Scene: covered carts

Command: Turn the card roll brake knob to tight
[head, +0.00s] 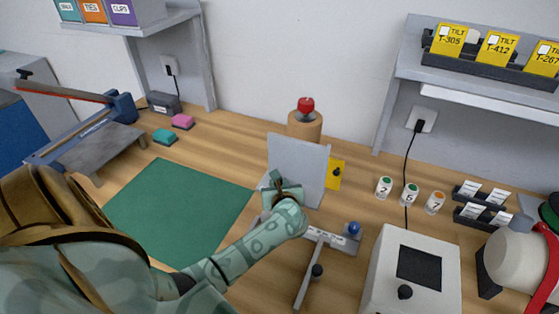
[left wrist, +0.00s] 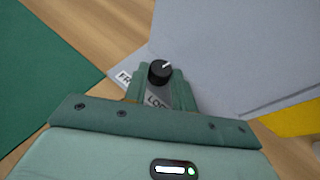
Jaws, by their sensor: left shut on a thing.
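My left gripper (head: 283,188) is shut on a black knob (left wrist: 160,72) in front of an upright grey panel (head: 298,160). In the left wrist view the knob shows between the green fingers, its white mark pointing to the upper right. Partly covered labels beside it begin "FR" and "LO". In the head view the gripper hides this knob. A brown card roll (head: 304,127) with a red knob (head: 306,105) on top stands behind the panel. I cannot tell whether the held knob is the roll's brake. My right gripper is not in view.
A yellow plate with a black knob (head: 337,173) is right of the panel. A blue knob (head: 354,228) and a bar with a black knob (head: 317,271) lie in front. A green mat (head: 175,210) is left; a white box (head: 412,275) is right.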

